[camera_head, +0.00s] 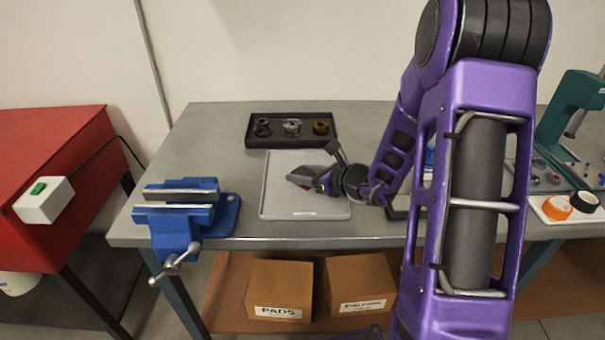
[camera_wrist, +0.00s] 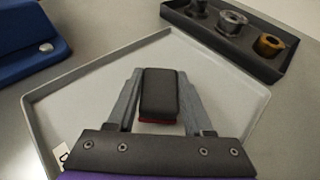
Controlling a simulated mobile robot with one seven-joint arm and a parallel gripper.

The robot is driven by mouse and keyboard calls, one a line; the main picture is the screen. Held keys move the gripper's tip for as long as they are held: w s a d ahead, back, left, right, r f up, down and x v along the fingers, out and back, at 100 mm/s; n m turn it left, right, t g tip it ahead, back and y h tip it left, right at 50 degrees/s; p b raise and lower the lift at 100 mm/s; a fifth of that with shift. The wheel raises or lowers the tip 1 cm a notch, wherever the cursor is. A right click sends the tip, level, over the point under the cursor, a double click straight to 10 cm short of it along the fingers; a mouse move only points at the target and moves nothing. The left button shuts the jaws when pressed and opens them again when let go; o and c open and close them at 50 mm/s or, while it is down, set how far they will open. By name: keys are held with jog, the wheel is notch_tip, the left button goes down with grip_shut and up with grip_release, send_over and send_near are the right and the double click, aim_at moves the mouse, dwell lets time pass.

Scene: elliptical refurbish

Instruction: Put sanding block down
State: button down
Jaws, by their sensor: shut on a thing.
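My gripper (camera_wrist: 160,98) is shut on the sanding block (camera_wrist: 158,92), a dark grey block with a thin red underside. The gripper fingers press on its two sides in the wrist view. In the head view my gripper (camera_head: 312,178) is low over a light grey tray (camera_head: 275,205) on the workbench. The block is mostly hidden there, with a bit of red showing under the gripper. The tray also shows in the wrist view (camera_wrist: 90,85), around and below the block. I cannot tell whether the block touches the tray floor.
A black tray (camera_head: 290,143) with three small metal parts sits behind the grey tray. A blue vise (camera_head: 185,212) stands at the left bench edge. Orange and black tape rolls (camera_head: 557,207) and a green press (camera_head: 575,105) are at the right. Boxes sit on a shelf below.

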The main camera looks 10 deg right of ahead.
jog(key=shift+c, duration=1.5)
grip_release()
